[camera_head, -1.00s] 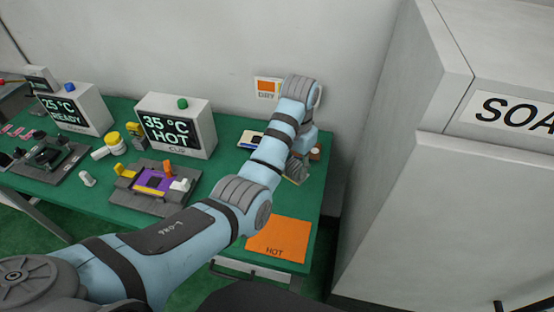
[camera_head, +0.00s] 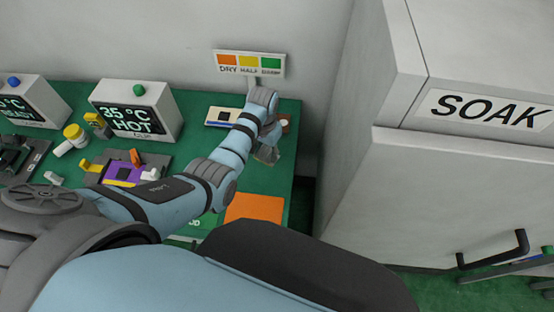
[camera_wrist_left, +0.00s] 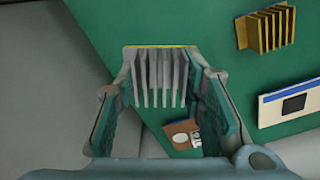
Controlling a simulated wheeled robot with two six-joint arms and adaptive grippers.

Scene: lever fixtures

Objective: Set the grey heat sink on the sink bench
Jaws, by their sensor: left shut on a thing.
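The grey heat sink (camera_wrist_left: 160,76), a finned block with a thin yellow edge, is between the fingers of my left gripper in the left wrist view. My left gripper (camera_head: 267,154) is shut on it, over the right end of the green bench (camera_head: 262,180) in the head view. The heat sink is hard to make out there. In the wrist view, green surface lies beyond it; I cannot tell the gap. No label names a sink bench. My right gripper does not show.
A gold finned block (camera_wrist_left: 266,30) and a white-and-blue item with a dark square (camera_wrist_left: 290,103) lie nearby. An orange mat (camera_head: 254,209) is at the bench's front. A display reading 35 °C HOT (camera_head: 136,113) stands left. The SOAK cabinet (camera_head: 400,180) is right.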

